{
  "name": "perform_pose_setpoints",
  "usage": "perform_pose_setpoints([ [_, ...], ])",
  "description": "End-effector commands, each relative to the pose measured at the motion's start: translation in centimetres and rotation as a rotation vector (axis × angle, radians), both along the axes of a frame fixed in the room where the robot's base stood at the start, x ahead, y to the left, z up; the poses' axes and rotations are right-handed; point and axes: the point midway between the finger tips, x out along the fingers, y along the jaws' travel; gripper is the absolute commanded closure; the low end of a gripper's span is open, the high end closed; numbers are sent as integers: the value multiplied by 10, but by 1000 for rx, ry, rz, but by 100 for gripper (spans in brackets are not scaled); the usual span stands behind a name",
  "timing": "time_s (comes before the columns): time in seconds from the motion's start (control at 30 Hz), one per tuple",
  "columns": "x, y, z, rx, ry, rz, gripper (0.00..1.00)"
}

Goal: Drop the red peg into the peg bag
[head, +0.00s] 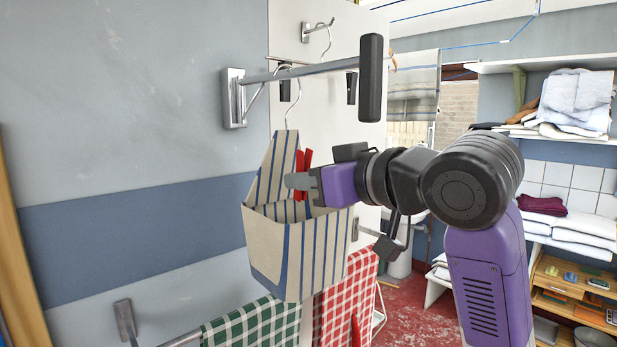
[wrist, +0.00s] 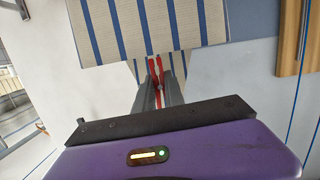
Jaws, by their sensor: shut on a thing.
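The peg bag (head: 318,262) is cream with blue stripes and hangs from a wire hanger on a wall bar. Its open mouth faces up below a tall back panel, and its striped cloth also fills the top of the wrist view (wrist: 165,42). My gripper (head: 296,181) is at the mouth, in front of the back panel. It is shut on the red peg (head: 306,157), which stands roughly upright at the fingertips. In the wrist view the red peg (wrist: 156,70) shows between the fingers (wrist: 160,92). The bag's inside is hidden, and I cannot tell how deep the peg's lower end reaches.
The wall bar (head: 310,70) with a black end piece (head: 371,78) runs above my gripper. A green checked cloth (head: 255,325) and a red checked cloth (head: 340,298) hang below the bag. A red strip shows on the red cloth. Shelves with folded linen (head: 575,225) stand at right.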

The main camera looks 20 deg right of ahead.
Motion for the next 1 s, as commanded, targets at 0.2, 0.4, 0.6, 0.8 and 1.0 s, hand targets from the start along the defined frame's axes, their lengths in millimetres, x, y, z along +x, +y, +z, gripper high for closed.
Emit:
perform_pose_setpoints([
  [0.2,0,0,-1,0,-1,0,100],
  [0.4,0,0,-1,0,-1,0,100],
  [0.6,0,0,-1,0,-1,0,64],
  [0.8,0,0,-1,0,-1,0,61],
  [1.0,0,0,-1,0,-1,0,39],
])
